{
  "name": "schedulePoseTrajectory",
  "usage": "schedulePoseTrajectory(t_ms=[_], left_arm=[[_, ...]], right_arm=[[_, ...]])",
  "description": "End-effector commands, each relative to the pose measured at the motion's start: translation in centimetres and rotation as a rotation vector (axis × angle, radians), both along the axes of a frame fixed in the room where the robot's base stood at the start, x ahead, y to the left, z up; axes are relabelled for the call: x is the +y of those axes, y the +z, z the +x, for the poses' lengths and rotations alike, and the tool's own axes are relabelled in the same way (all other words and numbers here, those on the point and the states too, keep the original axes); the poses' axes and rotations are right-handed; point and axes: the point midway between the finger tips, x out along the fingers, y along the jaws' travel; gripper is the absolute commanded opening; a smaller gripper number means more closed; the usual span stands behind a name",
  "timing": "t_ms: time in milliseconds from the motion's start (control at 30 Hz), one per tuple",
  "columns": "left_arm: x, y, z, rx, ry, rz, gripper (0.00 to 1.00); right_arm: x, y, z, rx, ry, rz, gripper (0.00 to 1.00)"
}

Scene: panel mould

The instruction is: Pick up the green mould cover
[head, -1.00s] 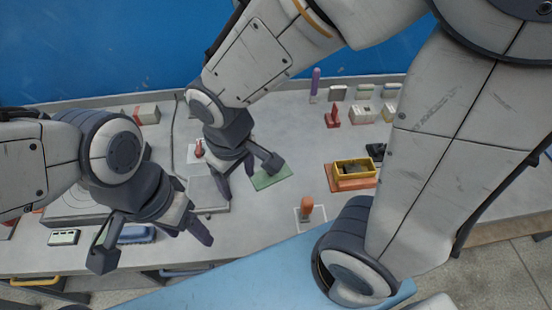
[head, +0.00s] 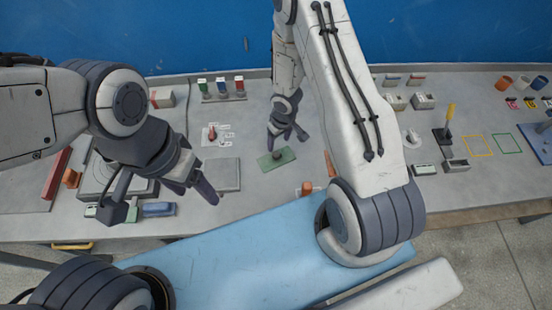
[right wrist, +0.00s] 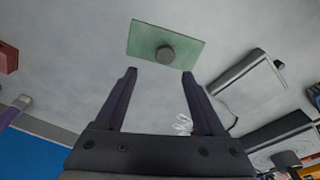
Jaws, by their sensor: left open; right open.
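The green mould cover (head: 268,162) is a flat green plate lying on the grey table near the middle of the head view. In the right wrist view the cover (right wrist: 145,38) shows whole, with a round grey knob (right wrist: 166,54) on it. My right gripper (head: 287,141) is open and empty, at the far side of the cover in the head view. In the right wrist view its spread fingers point towards the cover, which lies beyond the fingertips. My left gripper (head: 160,200) is open and empty over the left part of the table.
A grey square plate (head: 222,174) lies left of the cover. An orange-topped piece (head: 307,187) stands near the front edge, partly by my right arm. Red, green and blue items (head: 221,88) stand at the back. A blue block (head: 158,210) lies near the left gripper.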

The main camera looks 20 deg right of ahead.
Motion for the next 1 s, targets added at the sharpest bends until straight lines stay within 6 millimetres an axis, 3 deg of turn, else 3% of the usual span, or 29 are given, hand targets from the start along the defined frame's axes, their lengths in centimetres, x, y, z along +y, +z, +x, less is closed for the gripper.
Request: schedulePoseTrajectory(t_ms=[33,100,267,533,700,967,1000], left_arm=[[0.0,-1.3,0.0,0.000,-0.001,0.000,0.67],[0.0,-2.0,0.0,0.000,-0.001,0.000,0.67],[0.0,-2.9,0.0,0.000,-0.002,0.000,0.67],[0.0,-6.2,0.0,0.000,-0.001,0.000,0.67],[0.0,-6.2,0.0,0.000,0.001,0.000,0.67],[0.0,-6.1,0.0,0.000,0.001,0.000,0.67],[0.0,-6.1,0.0,0.000,0.001,0.000,0.67]], right_arm=[[0.1,-1.6,0.1,0.001,0.000,0.000,0.71],[0.1,-2.6,0.2,0.000,0.001,0.000,0.71],[0.3,-3.7,0.3,0.000,0.001,-0.001,0.71],[0.9,-6.8,-0.3,0.001,0.001,-0.001,0.71],[0.9,-8.1,0.0,0.002,0.001,-0.002,0.71],[0.9,-8.1,0.0,0.001,0.001,-0.001,0.71],[0.9,-8.1,0.0,0.001,0.001,-0.001,0.56]])
